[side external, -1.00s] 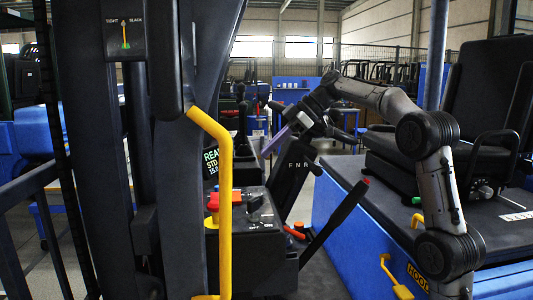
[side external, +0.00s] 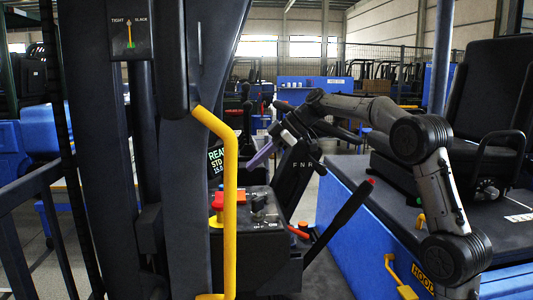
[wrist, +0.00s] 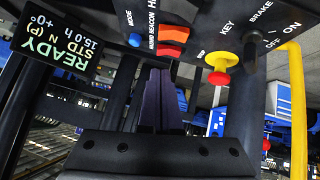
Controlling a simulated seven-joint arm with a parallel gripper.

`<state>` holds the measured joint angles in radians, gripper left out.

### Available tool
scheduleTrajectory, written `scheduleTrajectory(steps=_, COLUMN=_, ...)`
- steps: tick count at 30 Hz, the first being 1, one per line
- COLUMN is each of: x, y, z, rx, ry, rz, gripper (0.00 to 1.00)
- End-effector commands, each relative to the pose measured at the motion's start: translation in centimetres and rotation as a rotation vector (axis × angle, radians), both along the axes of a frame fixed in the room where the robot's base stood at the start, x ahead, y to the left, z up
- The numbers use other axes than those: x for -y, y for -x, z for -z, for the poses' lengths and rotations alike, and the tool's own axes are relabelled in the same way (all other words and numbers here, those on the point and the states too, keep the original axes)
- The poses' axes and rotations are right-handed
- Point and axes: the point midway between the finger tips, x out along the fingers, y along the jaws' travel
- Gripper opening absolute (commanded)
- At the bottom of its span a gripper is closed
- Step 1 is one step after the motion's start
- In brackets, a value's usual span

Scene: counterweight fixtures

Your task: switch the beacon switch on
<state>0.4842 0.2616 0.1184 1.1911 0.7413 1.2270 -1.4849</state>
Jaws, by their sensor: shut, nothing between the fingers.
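In the wrist view, two orange-red rocker switches sit side by side on the dark panel.
A red knob on a yellow base (wrist: 226,63), a blue button (wrist: 135,40) and a READY display (wrist: 60,50) are near the rockers. A yellow grab bar (side external: 230,200) and dark mast stand left of the console. A dark lever (side external: 340,220) rises at its right.

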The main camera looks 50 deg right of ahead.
Motion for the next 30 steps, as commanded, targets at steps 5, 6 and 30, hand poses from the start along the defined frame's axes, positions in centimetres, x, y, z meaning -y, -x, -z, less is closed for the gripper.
scheduleTrajectory(steps=5, x=-1.5, y=-2.1, z=2.5, rx=-0.003, ry=-0.001, rz=-0.001, gripper=0.00)
scheduleTrajectory(steps=6, x=-1.3, y=-2.1, z=3.2, rx=-0.004, ry=-0.002, rz=0.000, gripper=0.00)
scheduleTrajectory(steps=30, x=-0.6, y=-2.7, z=6.6, rx=-0.024, ry=-0.025, rz=0.002, gripper=0.00)
